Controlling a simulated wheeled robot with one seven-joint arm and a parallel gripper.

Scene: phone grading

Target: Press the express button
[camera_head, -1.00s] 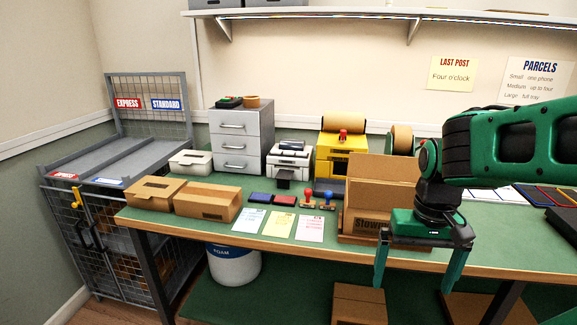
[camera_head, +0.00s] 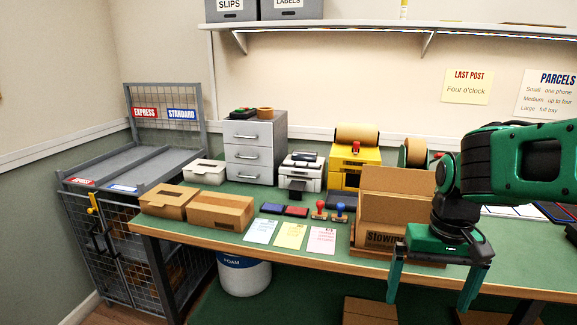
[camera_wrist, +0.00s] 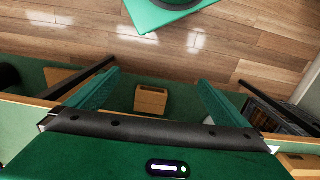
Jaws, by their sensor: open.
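A red EXPRESS sign (camera_head: 145,113) hangs on the mesh back of the grey cage, left of a blue STANDARD sign (camera_head: 182,115). A smaller red label (camera_head: 82,182) sits on the cage's front edge. A white machine (camera_head: 301,172), seemingly a label printer, stands on the bench by the drawers. I cannot make out any button marked express. My gripper (camera_head: 430,300) points down, open and empty, in front of the bench's front edge at right, far from the cage and printer. In the wrist view its fingers (camera_wrist: 152,82) are spread with nothing between them.
The green bench (camera_head: 225,240) carries cartons (camera_head: 220,211), grey drawers (camera_head: 255,150), a yellow machine (camera_head: 357,160), stamps and paper cards. An upright open carton (camera_head: 380,215) stands just behind my gripper. A white bin (camera_head: 243,277) and a carton (camera_head: 369,311) are below.

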